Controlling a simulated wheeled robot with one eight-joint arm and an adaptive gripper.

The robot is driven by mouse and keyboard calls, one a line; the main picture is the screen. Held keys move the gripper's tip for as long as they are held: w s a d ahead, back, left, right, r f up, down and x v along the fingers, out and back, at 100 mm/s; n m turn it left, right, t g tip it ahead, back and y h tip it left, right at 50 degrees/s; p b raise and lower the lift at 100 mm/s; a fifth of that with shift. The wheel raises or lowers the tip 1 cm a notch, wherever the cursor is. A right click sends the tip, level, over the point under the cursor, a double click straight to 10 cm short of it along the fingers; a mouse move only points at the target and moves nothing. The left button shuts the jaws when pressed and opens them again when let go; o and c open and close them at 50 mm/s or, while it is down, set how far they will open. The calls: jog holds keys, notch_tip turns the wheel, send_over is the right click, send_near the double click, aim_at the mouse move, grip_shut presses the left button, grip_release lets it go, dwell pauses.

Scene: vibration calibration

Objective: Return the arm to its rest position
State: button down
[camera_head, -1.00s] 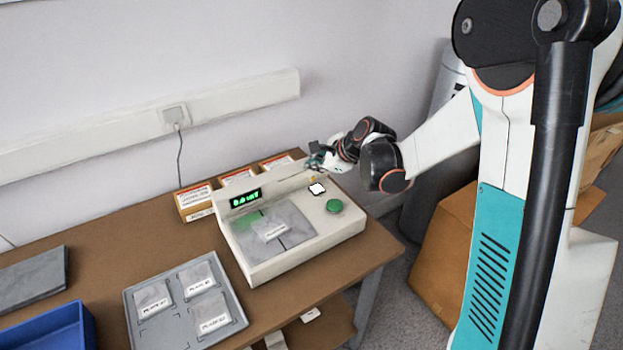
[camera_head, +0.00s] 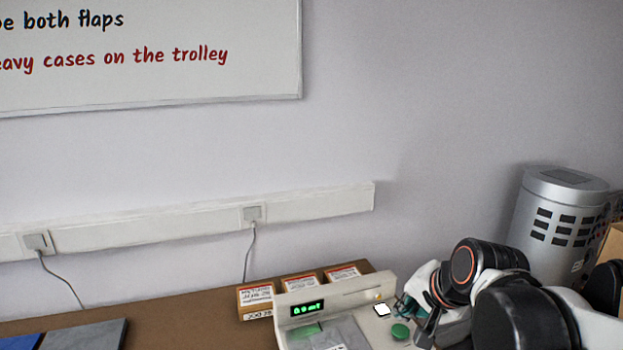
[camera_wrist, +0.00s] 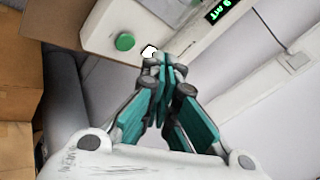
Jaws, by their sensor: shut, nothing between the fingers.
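My gripper (camera_wrist: 160,70) is shut and empty in the wrist view, its teal fingers drawn together. In the head view my gripper (camera_head: 412,312) is at the right side of the white calibration device, partly hidden by my arm's dark joints. The device (camera_head: 345,302) stands on the brown table, with a lit green display (camera_head: 307,308) and a green button (camera_head: 400,331). In the wrist view the device (camera_wrist: 90,25) lies beyond the fingers, its green button (camera_wrist: 125,41) to their left. I cannot tell the exact gap between fingertips and device.
Several small labelled boxes (camera_head: 300,285) stand behind the device. A grey slab (camera_head: 85,336) lies at the left of the table. Cardboard boxes (camera_wrist: 20,85) fill the left of the wrist view. The wall carries a whiteboard (camera_head: 150,85).

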jog(key=s+d+n+h, duration=0.1)
jog(key=s+n+h, duration=0.1)
jog(key=s+n, duration=0.6)
jog(key=shift+s+d+f+n, duration=0.3)
jog(key=shift+s+f+n, duration=0.1)
jog(key=shift+s, duration=2.55)
